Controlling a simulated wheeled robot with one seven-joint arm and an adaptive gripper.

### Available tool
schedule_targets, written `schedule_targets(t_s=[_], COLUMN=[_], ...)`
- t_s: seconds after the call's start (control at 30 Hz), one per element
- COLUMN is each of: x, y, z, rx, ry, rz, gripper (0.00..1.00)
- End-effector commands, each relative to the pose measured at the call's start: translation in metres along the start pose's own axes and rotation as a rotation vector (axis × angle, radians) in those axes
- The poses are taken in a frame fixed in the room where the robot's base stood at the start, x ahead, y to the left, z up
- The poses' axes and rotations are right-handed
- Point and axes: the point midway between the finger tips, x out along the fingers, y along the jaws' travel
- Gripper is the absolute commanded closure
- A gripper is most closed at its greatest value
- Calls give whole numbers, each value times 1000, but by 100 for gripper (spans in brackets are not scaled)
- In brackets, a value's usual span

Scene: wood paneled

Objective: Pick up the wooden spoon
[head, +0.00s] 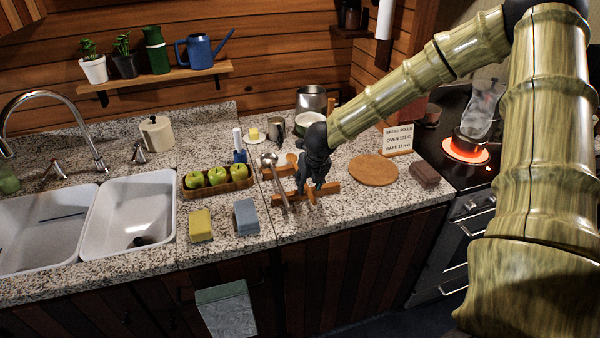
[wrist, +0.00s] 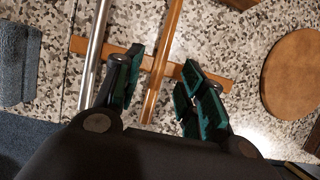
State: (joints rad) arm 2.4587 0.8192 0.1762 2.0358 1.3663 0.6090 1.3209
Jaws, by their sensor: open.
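The wooden spoon lies across a wooden rest (head: 331,188) on the granite counter, with its bowl (head: 291,158) toward the back. In the wrist view its orange-brown handle (wrist: 164,55) runs between my fingers and crosses the rest (wrist: 82,45). My gripper (head: 310,190) points down over the handle and hides part of it in the head view. In the wrist view my gripper (wrist: 162,78) is open, with one dark green finger on each side of the handle. I cannot tell the exact height of the fingertips above the handle.
A metal ladle (head: 280,185) lies beside the spoon on the left; its handle (wrist: 93,45) is close to my left finger. A round wooden board (head: 373,170) lies right. A blue sponge (head: 246,216) and yellow sponge (head: 201,225) lie left. A glowing burner (head: 466,150) is far right.

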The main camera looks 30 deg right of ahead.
Motion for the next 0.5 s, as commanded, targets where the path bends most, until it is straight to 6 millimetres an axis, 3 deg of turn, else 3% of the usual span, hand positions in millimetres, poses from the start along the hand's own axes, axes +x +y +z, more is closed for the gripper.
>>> schedule_targets(t_s=[0.2,0.5], x=[14,17], y=[0,0], z=[1,0], rx=[-1,-1], ry=[-1,-1], rz=[1,1], gripper=[60,60])
